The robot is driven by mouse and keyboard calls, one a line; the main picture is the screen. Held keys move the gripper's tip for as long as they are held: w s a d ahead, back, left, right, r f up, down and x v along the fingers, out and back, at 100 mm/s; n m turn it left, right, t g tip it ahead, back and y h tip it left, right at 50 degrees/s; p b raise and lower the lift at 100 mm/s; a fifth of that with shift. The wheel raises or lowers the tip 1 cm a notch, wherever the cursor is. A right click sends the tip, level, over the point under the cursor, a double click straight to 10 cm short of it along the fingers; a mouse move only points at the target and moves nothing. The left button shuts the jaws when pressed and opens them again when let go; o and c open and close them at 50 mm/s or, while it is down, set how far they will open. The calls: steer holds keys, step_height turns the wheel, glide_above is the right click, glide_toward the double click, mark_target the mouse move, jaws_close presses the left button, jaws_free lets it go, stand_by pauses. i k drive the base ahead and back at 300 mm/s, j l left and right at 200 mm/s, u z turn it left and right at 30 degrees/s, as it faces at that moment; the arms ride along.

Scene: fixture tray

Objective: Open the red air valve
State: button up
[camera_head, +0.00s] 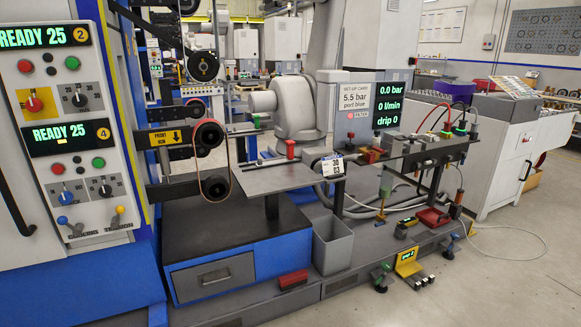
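I cannot tell for certain which red part is the air valve. A small upright red-topped part (290,148) stands at the back of the grey tray plate (272,180). Another small red part (377,142) shows beside the dark readout panel (389,104), above the fixture. The panel reads 0.0 bar, 0 l/min and drip 0. The set-up card (355,98) to its left reads 5.5 bar, port blue. Red, black and pale hoses run to the fixture block (428,152). Whether any valve is open or shut is too small to see. My gripper is not in view.
A blue-and-white machine with a control panel (62,120) fills the left. A grey bin (332,245) and a red block (293,280) are at the bench foot. A yellow stand (409,263) and hoses lie on the right. The floor at lower right is mostly clear.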

mark_target(369, 146)
steer(key=i+z, duration=0.35)
steer(key=i, duration=1.15)
steer(key=i+j, duration=0.15)
steer(key=i, duration=0.25)
steer(key=i+j+z, duration=0.15)
steer(key=i, duration=0.25)
steer(key=i+j, duration=0.15)
steer(key=i, duration=0.25)
